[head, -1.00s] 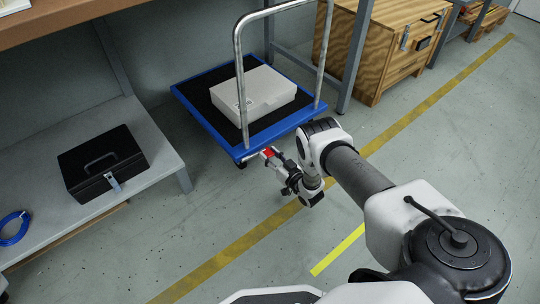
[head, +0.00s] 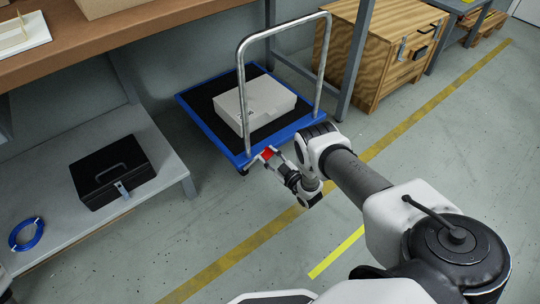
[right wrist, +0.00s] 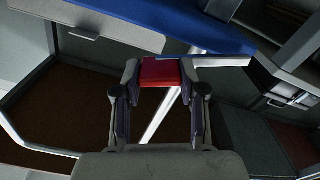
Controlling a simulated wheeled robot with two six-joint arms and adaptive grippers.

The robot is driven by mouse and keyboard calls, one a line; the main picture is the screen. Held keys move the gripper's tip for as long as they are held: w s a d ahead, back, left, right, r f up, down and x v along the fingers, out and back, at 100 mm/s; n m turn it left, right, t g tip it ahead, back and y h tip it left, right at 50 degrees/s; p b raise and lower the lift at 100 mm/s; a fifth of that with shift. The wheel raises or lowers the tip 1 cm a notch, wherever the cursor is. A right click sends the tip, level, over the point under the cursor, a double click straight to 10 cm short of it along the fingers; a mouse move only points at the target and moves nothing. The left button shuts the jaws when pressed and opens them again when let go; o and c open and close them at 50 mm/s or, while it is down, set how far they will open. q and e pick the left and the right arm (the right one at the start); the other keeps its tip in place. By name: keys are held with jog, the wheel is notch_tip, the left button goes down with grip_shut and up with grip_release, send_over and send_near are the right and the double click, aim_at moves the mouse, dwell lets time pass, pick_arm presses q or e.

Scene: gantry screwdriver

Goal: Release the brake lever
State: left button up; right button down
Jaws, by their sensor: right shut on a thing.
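The red brake lever (head: 267,153) is at the near edge of the blue platform cart (head: 207,128), beside the foot of its metal handle. My right gripper (head: 273,160) is at the lever, low in front of the cart. In the right wrist view the lever's red pad (right wrist: 160,73) lies between the two fingertips, and the right gripper (right wrist: 160,88) is shut on it. The cart's blue edge crosses the top of that view. I cannot tell the lever's exact angle. My left gripper is not in view.
A pale case (head: 258,102) lies on the cart, behind the upright metal handle (head: 241,85). A wooden crate (head: 375,50) stands at the back right. A black box (head: 112,170) and blue coil (head: 26,234) are on the low shelf at left. The floor before the cart is clear.

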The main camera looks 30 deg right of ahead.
dwell(0.3)
jog(key=c, duration=0.6)
grip_release()
jog(key=shift+r, duration=0.1)
jog(key=shift+c, duration=0.2)
jog(key=s, duration=1.2)
jog(key=shift+d, duration=0.45)
jog(key=shift+w, duration=0.1)
